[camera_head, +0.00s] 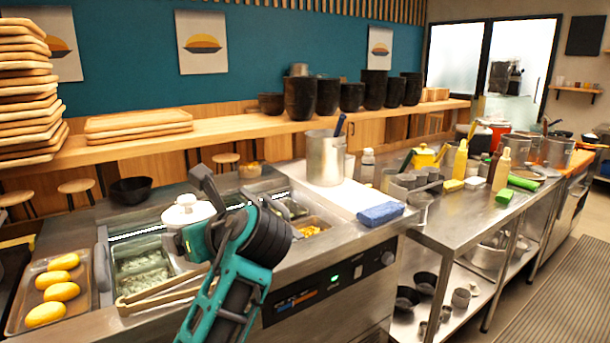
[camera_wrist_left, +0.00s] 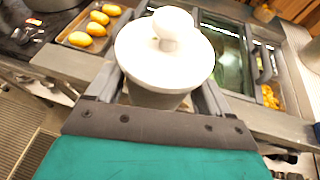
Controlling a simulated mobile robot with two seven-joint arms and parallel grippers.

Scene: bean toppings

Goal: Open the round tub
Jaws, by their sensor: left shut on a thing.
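The round tub has a white lid with a round knob (camera_head: 187,209), partly hidden behind my gripper in the head view. My left gripper (camera_wrist_left: 160,88) has a grey finger on each side below the lid's rim, shut on the lidded tub. The head view shows this gripper (camera_head: 192,215) on my teal arm. I cannot tell whether the fingers hold the lid or the wall. My right gripper is not in view.
Topping bins (camera_head: 140,265) lie left of the tub, with tongs (camera_head: 160,298) along their front edge. A tray (camera_head: 22,318) of yellow buns is at far left. A steel pot (camera_head: 325,158) and blue cloth (camera_head: 381,213) stand to the right.

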